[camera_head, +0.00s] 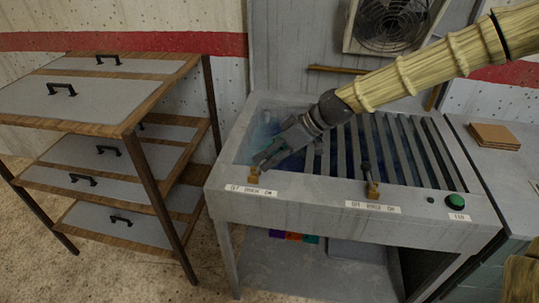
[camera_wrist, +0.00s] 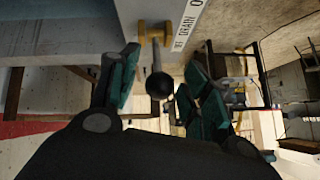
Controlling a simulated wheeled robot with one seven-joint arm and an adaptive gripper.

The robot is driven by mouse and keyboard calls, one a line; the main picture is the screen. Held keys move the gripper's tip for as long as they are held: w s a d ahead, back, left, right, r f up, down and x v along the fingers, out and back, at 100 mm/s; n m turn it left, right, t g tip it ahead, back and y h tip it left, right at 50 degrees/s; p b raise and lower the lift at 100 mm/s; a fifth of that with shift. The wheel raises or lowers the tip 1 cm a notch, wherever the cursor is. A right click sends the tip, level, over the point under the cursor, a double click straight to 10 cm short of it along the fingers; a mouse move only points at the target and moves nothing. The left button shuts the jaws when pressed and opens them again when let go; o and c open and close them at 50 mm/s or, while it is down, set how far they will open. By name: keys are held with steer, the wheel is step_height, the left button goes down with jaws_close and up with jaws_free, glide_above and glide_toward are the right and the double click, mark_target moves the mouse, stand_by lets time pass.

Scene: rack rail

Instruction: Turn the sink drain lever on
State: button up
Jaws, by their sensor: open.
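The drain lever (camera_head: 254,173) sits at the left of the sink's front rim, beside a white label with "drain" and "on". In the wrist view, the lever (camera_wrist: 157,62) has a yellow base and a round black knob that points toward the camera. My gripper (camera_head: 265,160) is over the sink's front left corner, close to the lever. In the wrist view, my gripper (camera_wrist: 160,68) is open, with one dark green finger on each side of the lever. I see gaps between both fingers and the knob. In the head view, the gripper partly hides the lever.
A second lever (camera_head: 372,188) with a rinse label stands right of it on the sink's front rim (camera_head: 310,203). A green fan button (camera_head: 456,201) is at the right end. Slats cover much of the basin. A wooden drawer rack (camera_head: 140,110) stands left, across a narrow gap.

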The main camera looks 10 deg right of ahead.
steer(key=v, duration=1.2)
steer(key=shift+d+f, duration=0.1)
steer(key=shift+f, duration=0.05)
stand_by(0.4)
